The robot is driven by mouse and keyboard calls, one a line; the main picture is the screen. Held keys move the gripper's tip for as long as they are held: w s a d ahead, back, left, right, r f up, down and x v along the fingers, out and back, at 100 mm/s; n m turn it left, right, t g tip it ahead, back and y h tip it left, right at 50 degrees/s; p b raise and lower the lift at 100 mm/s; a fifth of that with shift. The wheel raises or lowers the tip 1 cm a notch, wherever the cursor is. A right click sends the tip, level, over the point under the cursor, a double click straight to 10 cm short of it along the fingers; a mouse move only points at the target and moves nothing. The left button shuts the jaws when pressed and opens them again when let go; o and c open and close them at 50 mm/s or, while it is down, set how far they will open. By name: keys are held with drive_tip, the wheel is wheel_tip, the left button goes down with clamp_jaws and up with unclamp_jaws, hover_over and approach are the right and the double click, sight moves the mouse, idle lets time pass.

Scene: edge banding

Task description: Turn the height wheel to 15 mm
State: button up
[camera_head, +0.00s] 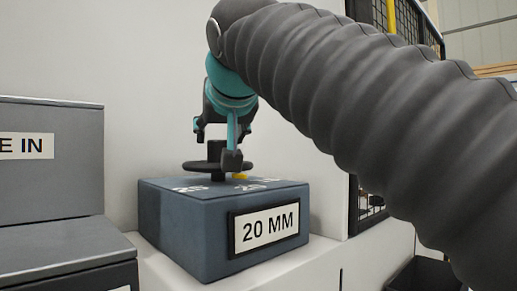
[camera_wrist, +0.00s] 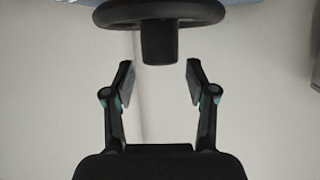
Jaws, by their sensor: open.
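The height wheel (camera_head: 205,168) is a black disc with an upright hub on top of a blue-grey box (camera_head: 180,225). A label (camera_head: 266,230) on the box's front reads "20 MM". A yellow mark (camera_head: 240,177) shows beside the wheel, and white numbers on the box top are partly hidden. My gripper (camera_head: 215,140) points down just above the wheel, with its fingers on either side of the hub. In the wrist view my gripper (camera_wrist: 158,80) is open, and the hub of the wheel (camera_wrist: 160,42) stands between and slightly beyond the fingertips, with gaps on both sides.
Grey boxes (camera_head: 50,165) stand at the left, one with a label ending in "E IN". A white wall is close behind the wheel. A dark mesh fence (camera_head: 370,205) is at the right. My arm covers much of the upper right.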

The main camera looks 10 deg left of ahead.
sight(217, 147)
drive_tip(key=x, duration=0.6)
drive_tip(key=shift+w+a+f, duration=0.1)
drive_tip(key=shift+w+a, duration=0.05)
drive_tip(key=shift+w, duration=0.15)
drive_tip(key=c, duration=1)
drive_tip(key=shift+c, duration=0.3)
